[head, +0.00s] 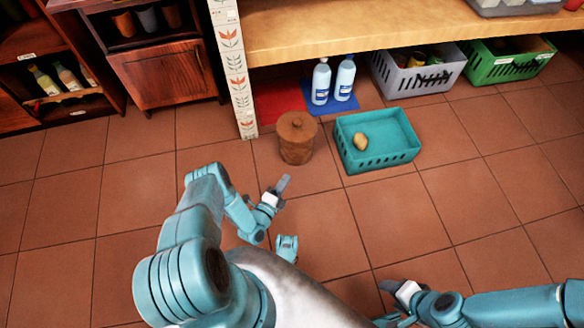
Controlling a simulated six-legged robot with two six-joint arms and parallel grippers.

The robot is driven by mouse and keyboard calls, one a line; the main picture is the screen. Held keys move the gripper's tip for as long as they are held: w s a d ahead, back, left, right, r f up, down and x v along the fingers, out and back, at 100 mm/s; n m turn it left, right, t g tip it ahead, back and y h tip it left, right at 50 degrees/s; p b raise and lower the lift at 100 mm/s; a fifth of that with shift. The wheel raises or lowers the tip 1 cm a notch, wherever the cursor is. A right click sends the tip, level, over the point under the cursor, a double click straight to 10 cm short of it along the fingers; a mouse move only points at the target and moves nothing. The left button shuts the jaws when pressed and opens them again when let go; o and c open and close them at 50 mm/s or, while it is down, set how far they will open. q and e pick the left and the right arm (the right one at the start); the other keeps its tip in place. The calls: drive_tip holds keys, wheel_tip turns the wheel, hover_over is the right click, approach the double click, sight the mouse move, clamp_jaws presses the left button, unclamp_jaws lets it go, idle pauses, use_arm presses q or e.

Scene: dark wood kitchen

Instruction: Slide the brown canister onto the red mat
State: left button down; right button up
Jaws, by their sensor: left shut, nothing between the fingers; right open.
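The brown canister (296,145), round with a knobbed lid, stands upright on the tiled floor in the head view. The red mat (272,98) lies behind it, under the shelf, partly hidden by the patterned post; the canister stands on the tiles in front of it. My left gripper (283,185) is shut and empty, on the near side of the canister, a little below it in the picture and apart from it. My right gripper (387,292) is open and empty at the bottom, well away from the canister; part of it is hard to make out.
A teal basket (378,163) holding a potato-like item (360,141) stands right of the canister. Two bottles (320,82) stand on a blue mat (369,97) beside the red mat. The patterned post (235,75) rises at left. Tiles in front are clear.

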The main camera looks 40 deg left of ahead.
use_arm(q)
drive_tip(key=w+a+b, duration=0.4)
drive_tip(key=w+b, duration=0.1)
drive_tip(key=w, duration=0.6)
drive_tip(key=shift+w+a+b, duration=0.25)
drive_tip(key=shift+w+b, duration=0.15)
use_arm(e)
drive_tip(key=w+f+t, duration=0.1)
drive_tip(key=w+f, duration=0.3)
drive_tip(key=f, duration=0.2)
drive_tip(key=shift+w+d+t, duration=0.2)
drive_tip(key=shift+w+t, duration=0.05)
drive_tip(key=shift+t, duration=0.05)
